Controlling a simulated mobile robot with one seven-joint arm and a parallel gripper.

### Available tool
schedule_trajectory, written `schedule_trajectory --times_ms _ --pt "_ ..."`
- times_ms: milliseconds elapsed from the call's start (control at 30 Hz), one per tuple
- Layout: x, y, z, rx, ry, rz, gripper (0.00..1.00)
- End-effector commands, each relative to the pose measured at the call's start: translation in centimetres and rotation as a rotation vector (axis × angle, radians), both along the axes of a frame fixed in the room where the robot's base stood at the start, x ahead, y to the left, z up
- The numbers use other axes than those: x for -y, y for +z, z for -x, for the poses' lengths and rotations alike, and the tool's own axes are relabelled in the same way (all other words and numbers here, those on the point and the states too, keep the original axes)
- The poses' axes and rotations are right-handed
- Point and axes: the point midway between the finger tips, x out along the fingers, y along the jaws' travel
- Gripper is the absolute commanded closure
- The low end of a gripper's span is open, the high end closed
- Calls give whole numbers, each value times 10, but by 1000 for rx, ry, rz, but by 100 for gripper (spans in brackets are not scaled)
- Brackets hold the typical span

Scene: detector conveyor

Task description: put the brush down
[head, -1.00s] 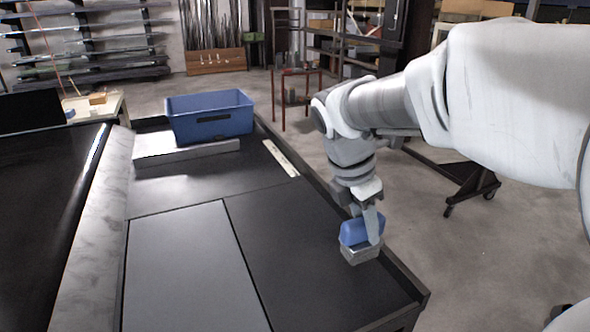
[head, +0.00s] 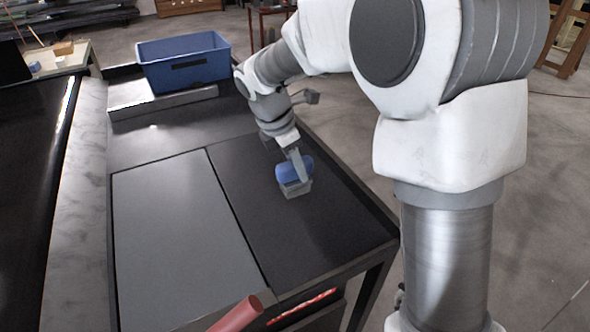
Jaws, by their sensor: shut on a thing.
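The brush (head: 292,187) has a blue rounded top and a grey lower part. It is at the dark right-hand section of the table (head: 270,235), inward from the right edge. My gripper (head: 304,168) is shut on the blue top from above, with one finger showing on the near side. The brush is roughly upright with its grey part down. I cannot tell whether its underside touches the table or hangs just above it.
A blue bin (head: 185,62) stands at the back, behind a low grey metal bar (head: 162,102). A lighter grey panel (head: 180,235) lies left of the dark section. A black conveyor belt (head: 35,180) runs at the left. A red cylinder (head: 238,315) sticks up at the front edge.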

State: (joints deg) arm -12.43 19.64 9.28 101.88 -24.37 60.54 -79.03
Motion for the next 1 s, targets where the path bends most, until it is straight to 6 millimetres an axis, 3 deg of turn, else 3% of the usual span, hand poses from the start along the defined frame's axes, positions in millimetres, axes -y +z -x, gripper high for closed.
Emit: schedule_trajectory --times_ms 300,700,733,900,1000 --pt "-1 -37 0 -1 2 1 100" --pt "0 -44 0 0 1 0 100" --pt "0 -44 0 0 1 0 61" --pt "0 -44 0 0 1 0 33" --pt "0 -44 0 -1 1 0 33"
